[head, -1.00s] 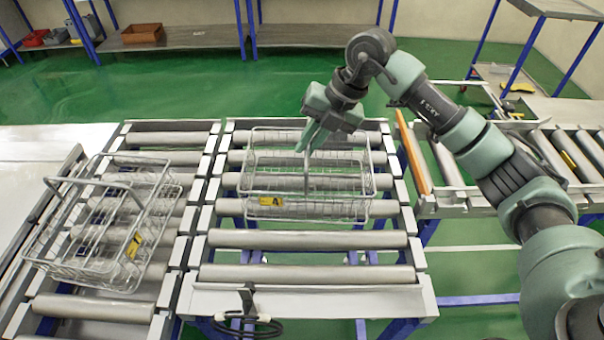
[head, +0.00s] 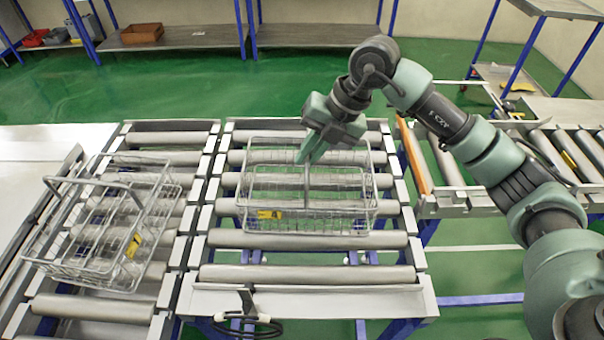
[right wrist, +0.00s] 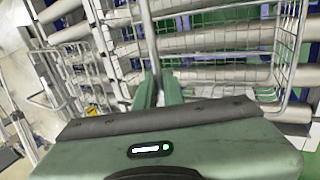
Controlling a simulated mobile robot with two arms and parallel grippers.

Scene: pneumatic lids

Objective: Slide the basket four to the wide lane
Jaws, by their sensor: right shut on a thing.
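A wire basket (head: 340,209) with a yellow tag (head: 270,214) stands upright on the rollers of the middle lane, which is wider than the left lane. The tag's mark is too small to read surely. My right gripper (head: 309,156) is shut on this basket's bar handle (head: 307,185); the right wrist view shows its fingers (right wrist: 158,88) closed around the bar. A second wire basket (head: 70,268), also with a yellow tag (head: 134,245), sits skewed on the left lane (head: 95,308). My left gripper is out of view.
Bare rollers (head: 305,274) lie in front of the held basket, up to the lane's front plate (head: 340,300). Another roller conveyor (head: 548,155) with an orange bar (head: 415,160) stands at the right. A black hook and cable (head: 247,318) hang at the front edge.

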